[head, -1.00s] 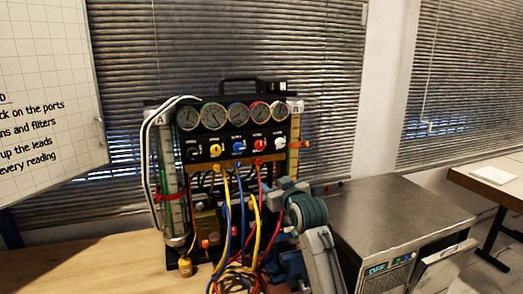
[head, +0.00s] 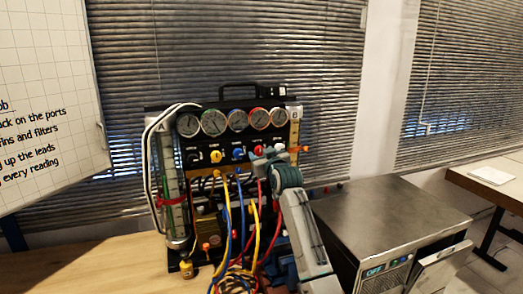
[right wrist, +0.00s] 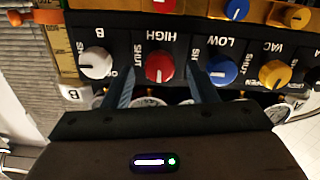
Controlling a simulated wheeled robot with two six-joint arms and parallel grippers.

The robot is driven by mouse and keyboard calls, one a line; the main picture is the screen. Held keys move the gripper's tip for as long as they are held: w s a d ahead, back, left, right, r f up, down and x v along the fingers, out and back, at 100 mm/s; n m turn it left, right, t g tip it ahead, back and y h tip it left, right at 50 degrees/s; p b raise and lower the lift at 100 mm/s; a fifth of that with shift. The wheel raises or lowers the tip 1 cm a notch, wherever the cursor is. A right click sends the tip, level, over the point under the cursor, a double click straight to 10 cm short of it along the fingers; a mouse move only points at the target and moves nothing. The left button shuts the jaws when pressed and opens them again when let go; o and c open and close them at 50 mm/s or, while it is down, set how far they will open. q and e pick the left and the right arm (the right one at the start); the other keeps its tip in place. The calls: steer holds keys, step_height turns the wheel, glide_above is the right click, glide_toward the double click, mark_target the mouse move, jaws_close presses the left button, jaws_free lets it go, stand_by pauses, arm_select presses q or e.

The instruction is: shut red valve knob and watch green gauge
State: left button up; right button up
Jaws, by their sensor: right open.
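The red valve knob (right wrist: 159,67), on the black panel by the label HIGH, is in the middle of the right wrist view, which sees the panel upside down. My right gripper (right wrist: 160,77) is open, with one finger on each side of the knob; I cannot tell whether they touch it. In the head view my right gripper (head: 263,155) is at the panel and largely covers that knob. The green-rimmed gauge (head: 213,122) is second from the left in the gauge row; its reading is too small to tell. My left gripper is not in view.
A blue knob (right wrist: 223,72) and a white knob (right wrist: 95,63) flank the red one closely. Yellow, blue and red hoses (head: 240,215) hang below the panel. A metal cabinet (head: 395,215) stands at right.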

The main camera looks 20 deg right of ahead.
steer(key=shift+w, duration=0.55)
steer(key=c, duration=1)
steer(key=shift+o, duration=0.2)
